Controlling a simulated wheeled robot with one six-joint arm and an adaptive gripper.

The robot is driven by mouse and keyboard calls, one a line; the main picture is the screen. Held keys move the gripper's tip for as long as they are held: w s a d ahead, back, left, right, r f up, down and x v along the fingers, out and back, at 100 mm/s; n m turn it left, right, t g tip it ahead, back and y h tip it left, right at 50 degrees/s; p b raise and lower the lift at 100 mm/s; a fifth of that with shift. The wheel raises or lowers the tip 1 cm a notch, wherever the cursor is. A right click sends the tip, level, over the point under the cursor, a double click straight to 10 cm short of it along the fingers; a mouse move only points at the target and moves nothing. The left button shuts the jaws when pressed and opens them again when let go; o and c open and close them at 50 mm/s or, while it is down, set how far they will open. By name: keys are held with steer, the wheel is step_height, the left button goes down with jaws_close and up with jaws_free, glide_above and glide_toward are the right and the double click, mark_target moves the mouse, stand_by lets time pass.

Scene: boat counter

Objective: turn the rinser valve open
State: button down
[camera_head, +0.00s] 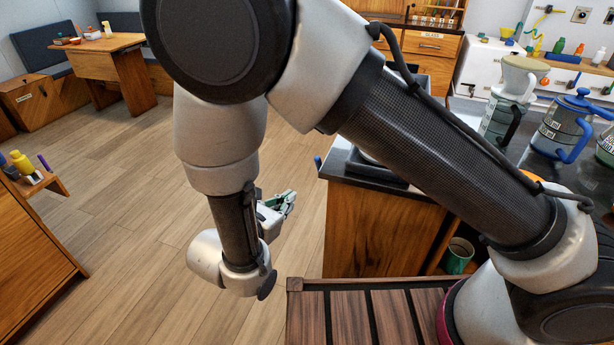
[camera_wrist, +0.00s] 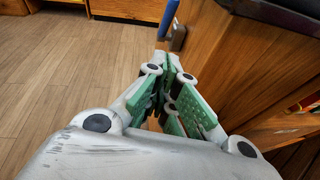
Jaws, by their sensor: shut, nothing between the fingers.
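A blue handle (camera_wrist: 169,16) with a grey metal piece (camera_wrist: 178,38) below it sticks out from the side of the wooden counter in the wrist view; it looks like the rinser valve. In the head view a small blue tip (camera_head: 318,162) shows at the counter's left corner. My gripper (camera_wrist: 166,62) has green finger pads and is shut and empty. Its tips point toward the blue handle, and I cannot tell the exact gap. In the head view my gripper (camera_head: 288,198) hangs left of the counter, over the floor. My arm hides part of the counter top.
The dark counter top (camera_head: 345,177) sits on a wooden cabinet (camera_head: 375,225) close to my gripper. A clear-bodied jug (camera_head: 505,98) and a blue-lidded pot (camera_head: 566,125) stand on the right. Open wooden floor (camera_head: 110,215) lies to the left.

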steer(key=w+d, duration=0.6)
steer(key=w, duration=0.4)
steer(key=shift+w+f, duration=0.25)
steer(key=shift+f, duration=0.1)
